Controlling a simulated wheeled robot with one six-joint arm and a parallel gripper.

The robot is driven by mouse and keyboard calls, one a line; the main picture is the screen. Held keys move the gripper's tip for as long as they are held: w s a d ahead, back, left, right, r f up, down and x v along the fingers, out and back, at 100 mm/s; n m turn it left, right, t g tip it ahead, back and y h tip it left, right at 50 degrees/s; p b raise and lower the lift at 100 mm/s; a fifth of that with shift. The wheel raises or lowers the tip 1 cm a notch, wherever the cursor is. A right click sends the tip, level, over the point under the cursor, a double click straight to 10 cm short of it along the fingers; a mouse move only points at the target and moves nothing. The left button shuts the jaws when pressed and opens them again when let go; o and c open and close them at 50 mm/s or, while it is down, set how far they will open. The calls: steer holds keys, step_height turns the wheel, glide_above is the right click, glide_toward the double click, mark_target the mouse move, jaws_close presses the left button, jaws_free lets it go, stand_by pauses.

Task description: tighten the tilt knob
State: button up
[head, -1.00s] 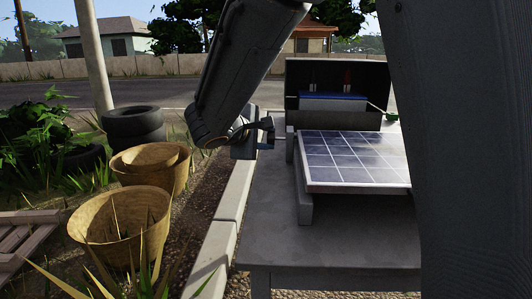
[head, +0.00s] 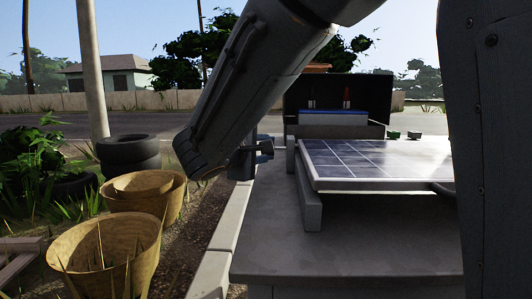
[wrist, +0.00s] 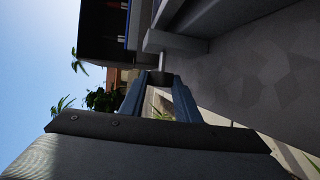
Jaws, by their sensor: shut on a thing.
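The solar panel (head: 375,158) lies tilted on its grey mount (head: 310,200) on the table. My gripper (head: 266,147) is at the left side of the mount, near its far end. In the wrist view, its two bluish fingers (wrist: 161,80) close in on a small dark grey knob (wrist: 162,77) beside the grey mount bar (wrist: 175,42). The fingers are shut on the knob. In the head view, the knob is hidden by my gripper, and any turn of it cannot be seen.
A dark open box (head: 375,97) with a blue-edged tray stands behind the panel. Small green items (head: 393,134) lie to its right. The table front (head: 345,245) is bare. Woven baskets (head: 108,252) and stacked tyres (head: 128,155) stand left, beyond a kerb.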

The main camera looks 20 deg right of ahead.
steer(key=shift+s+f, duration=0.1)
steer(key=o, duration=1)
steer(key=shift+o, duration=0.2)
steer(key=shift+s+a, duration=0.2)
steer(key=shift+a, duration=0.05)
steer(key=p+v, duration=0.1)
steer(key=v, duration=0.6)
steer(key=shift+s, duration=0.1)
